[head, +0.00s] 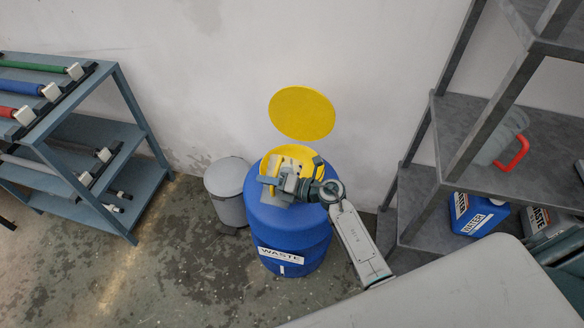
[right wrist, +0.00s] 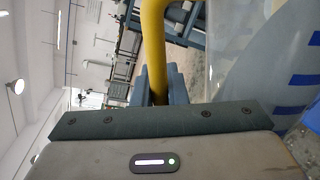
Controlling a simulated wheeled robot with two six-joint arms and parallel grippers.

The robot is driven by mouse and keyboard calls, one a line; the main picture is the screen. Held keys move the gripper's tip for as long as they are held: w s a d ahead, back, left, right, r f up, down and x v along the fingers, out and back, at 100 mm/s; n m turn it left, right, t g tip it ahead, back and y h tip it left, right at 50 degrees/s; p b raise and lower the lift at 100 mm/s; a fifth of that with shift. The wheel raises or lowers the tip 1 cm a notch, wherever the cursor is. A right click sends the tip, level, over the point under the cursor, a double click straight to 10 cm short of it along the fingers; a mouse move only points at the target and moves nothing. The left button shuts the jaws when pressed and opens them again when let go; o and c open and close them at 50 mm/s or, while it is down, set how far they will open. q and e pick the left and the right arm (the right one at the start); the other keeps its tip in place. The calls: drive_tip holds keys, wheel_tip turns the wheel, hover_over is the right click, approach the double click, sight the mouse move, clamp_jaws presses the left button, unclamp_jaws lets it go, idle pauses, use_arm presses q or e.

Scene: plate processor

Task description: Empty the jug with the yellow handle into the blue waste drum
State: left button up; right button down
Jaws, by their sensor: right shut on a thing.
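The blue waste drum (head: 288,235) stands on the floor near the wall, with a WASTE label on its front. A yellow funnel-like opening (head: 290,158) is on its top, and a round yellow lid (head: 302,113) stands raised behind it. My right gripper (head: 294,184) is over the drum's top. In the right wrist view it is shut on the yellow handle (right wrist: 153,45) of the jug. The jug's translucent body (right wrist: 262,60) with blue marks shows at the right there. In the head view the jug is hard to make out, and its contents cannot be told. My left gripper is not in view.
A grey bin (head: 227,190) stands left of the drum. A blue-grey rack (head: 125,190) with coloured rods is at the left. Grey shelving (head: 470,125) at the right holds a jug with a red handle (head: 513,153) and a blue WATER container (head: 478,214).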

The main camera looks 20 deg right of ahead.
sight(274, 163)
drive_tip(key=shift+w+d+r+m+p, duration=0.35)
drive_tip(key=shift+w+d+m+p, duration=0.15)
drive_tip(key=shift+w+m, duration=0.15)
idle(0.7)
drive_tip(key=shift+w+d+m+g, duration=0.25)
drive_tip(key=shift+w+d+g, duration=0.1)
drive_tip(key=shift+w, duration=0.2)
drive_tip(key=shift+w+d+r+p, duration=0.1)
drive_tip(key=shift+w+d+p, duration=0.15)
drive_tip(key=shift+p, duration=0.1)
drive_tip(key=shift+w+d+m, duration=0.4)
drive_tip(key=shift+w+m, duration=0.1)
drive_tip(key=shift+w, duration=0.05)
drive_tip(key=shift+w+d+r+p, duration=0.15)
drive_tip(key=shift+w+r+p, duration=0.1)
drive_tip(key=shift+p, duration=0.15)
